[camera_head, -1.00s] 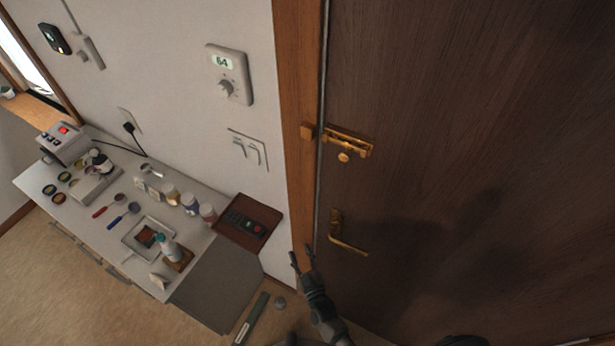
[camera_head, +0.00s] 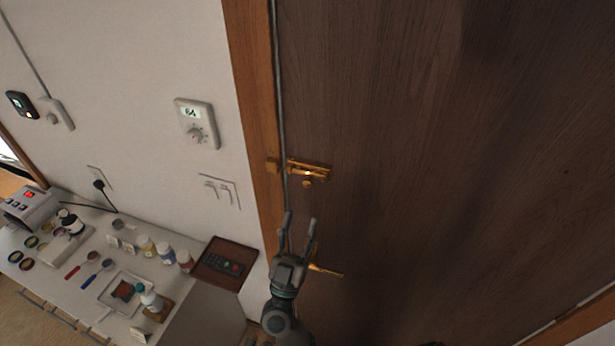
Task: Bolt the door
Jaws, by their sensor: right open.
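The dark brown wooden door (camera_head: 420,120) fills the right of the view and looks closed against its lighter wooden frame (camera_head: 254,100). A brass bolt (camera_head: 318,169) is mounted near the door's left edge, with a small round knob below its bar. Its brass keeper (camera_head: 273,165) sits on the frame, and a gap shows between bolt and keeper. A brass lever handle (camera_head: 328,271) is lower down, partly hidden by my right gripper. My right gripper (camera_head: 299,220) is open and empty, pointing up below the bolt, apart from it in the picture. My left gripper is not in view.
A thermostat (camera_head: 197,123) and wall switches (camera_head: 222,191) are on the wall. The door face right of the bolt is clear.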

